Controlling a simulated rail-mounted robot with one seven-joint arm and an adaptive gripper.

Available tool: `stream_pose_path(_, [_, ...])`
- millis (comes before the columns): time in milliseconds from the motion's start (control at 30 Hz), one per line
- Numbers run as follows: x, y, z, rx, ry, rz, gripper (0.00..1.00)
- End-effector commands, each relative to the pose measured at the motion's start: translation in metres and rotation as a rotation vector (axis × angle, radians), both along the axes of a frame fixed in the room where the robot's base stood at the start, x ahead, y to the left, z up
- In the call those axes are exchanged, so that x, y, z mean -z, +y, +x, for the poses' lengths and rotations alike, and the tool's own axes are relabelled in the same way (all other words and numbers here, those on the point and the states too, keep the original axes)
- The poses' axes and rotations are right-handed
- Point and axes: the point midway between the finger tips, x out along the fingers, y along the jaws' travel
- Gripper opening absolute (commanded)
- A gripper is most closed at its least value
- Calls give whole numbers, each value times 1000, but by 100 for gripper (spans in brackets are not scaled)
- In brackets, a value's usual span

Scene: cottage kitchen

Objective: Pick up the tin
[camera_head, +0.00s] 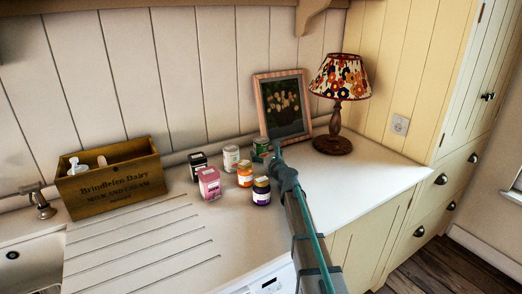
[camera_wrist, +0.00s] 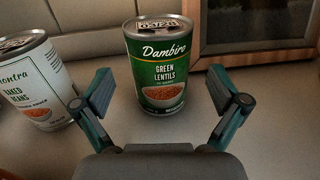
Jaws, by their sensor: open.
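A green tin labelled "Dambiro Green Lentils" (camera_wrist: 158,66) stands upright on the counter, straight ahead of my gripper (camera_wrist: 160,92) in the wrist view. The two fingers are spread wide, one to each side of the tin's lower part, with nothing held. The tin appears a little beyond the fingertips. In the head view the green tin (camera_head: 261,147) is partly hidden by my gripper (camera_head: 275,154). A white tin labelled "Baked Beans" (camera_wrist: 35,85) stands to the left of the left finger; it also shows in the head view (camera_head: 231,157).
Close by stand a black-labelled container (camera_head: 198,167), a pink box (camera_head: 210,184), an orange jar (camera_head: 245,174) and a purple jar (camera_head: 261,191). A picture frame (camera_head: 283,107) leans behind the green tin. A lamp (camera_head: 336,103) stands right. The counter (camera_head: 375,167) at right is clear.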

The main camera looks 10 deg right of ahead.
Motion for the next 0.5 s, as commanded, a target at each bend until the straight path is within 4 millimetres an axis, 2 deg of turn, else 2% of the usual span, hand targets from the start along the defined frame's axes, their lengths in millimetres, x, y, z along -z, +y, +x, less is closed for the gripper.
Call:
stream_pose_path(33, [-1,2,11,0,1,0,97])
stream_pose_path(200, [-1,7,32,0,0,0,97])
stream_pose_path(500, [0,8,35,0,0,0,97])
